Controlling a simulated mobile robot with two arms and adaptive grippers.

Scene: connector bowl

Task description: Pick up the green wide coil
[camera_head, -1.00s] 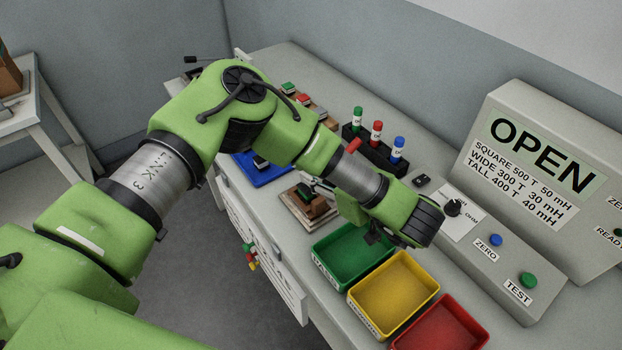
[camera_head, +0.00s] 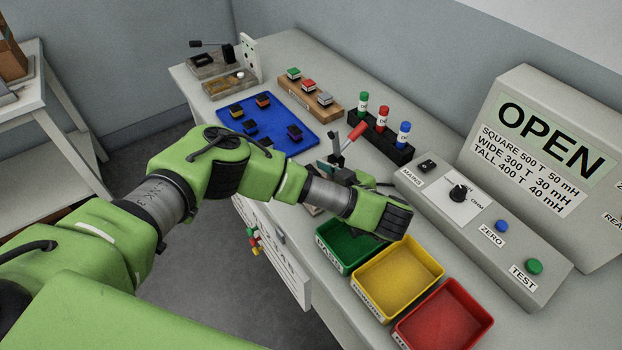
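A small teal-green part (camera_head: 327,168) shows beside my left gripper, partly hidden. My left gripper (camera_head: 338,172) is low over the bench behind the green bin, well apart from the rack. My own arm covers part of it, so I cannot tell whether its fingers are open. My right gripper is not in view.
A blue tray (camera_head: 277,116) holds several dark coils. Pens stand in a black holder (camera_head: 403,153). A red-handled tool (camera_head: 357,131) rises near my gripper. Green (camera_head: 322,243), yellow (camera_head: 359,284) and red (camera_head: 401,327) bins line the front. A tester (camera_head: 480,235) stands right.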

